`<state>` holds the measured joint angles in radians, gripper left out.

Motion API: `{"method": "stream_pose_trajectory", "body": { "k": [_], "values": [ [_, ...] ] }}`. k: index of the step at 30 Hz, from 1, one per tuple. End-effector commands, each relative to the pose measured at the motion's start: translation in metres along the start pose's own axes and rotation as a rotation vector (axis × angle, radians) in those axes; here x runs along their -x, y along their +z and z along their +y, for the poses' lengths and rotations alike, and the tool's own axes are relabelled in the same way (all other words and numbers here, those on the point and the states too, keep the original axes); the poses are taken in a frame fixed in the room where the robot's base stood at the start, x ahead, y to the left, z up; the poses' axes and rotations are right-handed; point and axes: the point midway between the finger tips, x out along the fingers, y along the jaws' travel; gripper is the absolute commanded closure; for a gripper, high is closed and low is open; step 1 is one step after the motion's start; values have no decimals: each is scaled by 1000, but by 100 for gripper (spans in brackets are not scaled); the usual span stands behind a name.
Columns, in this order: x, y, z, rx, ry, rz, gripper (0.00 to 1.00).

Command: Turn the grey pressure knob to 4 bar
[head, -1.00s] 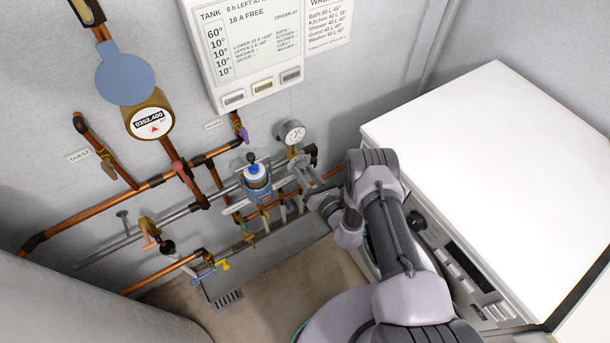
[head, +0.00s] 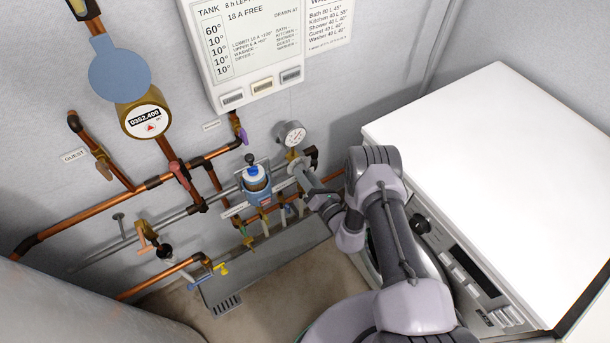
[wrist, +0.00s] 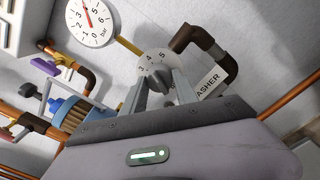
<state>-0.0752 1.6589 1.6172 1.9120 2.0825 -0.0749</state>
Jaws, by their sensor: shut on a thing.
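The grey pressure knob (wrist: 158,82) shows in the wrist view, between my two fingertips. My gripper (wrist: 160,88) is shut on the knob, with one finger on each side. I cannot tell exactly which digit the knob points to. In the head view my gripper (head: 305,176) reaches the pipework just below the gauge, and the knob is largely hidden there. The white pressure gauge (wrist: 90,22), marked in bar, is at upper left in the wrist view.
A blue-capped filter (head: 256,180) stands left of my gripper, and several small valves hang below the pipe. A dark elbow pipe (wrist: 212,50) and a washer label (wrist: 208,84) are close on the right. The white washer (head: 480,130) stands right of my arm.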

Motion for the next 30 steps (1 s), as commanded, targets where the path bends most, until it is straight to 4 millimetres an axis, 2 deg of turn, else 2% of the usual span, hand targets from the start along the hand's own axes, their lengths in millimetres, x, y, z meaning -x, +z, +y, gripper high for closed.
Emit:
{"method": "stream_pose_trajectory", "body": {
  "k": [3,4,7,16,20,23,30],
  "values": [
    [1,-2,0,0,-1,4,100],
    [1,-2,0,0,-1,4,63],
    [1,-2,0,0,-1,3,44],
    [1,0,0,1,-1,1,44],
    [16,2,0,-1,-4,1,44],
    [43,3,1,-3,-6,2,44],
    [123,4,2,-5,-8,-1,44]
  ]
}}
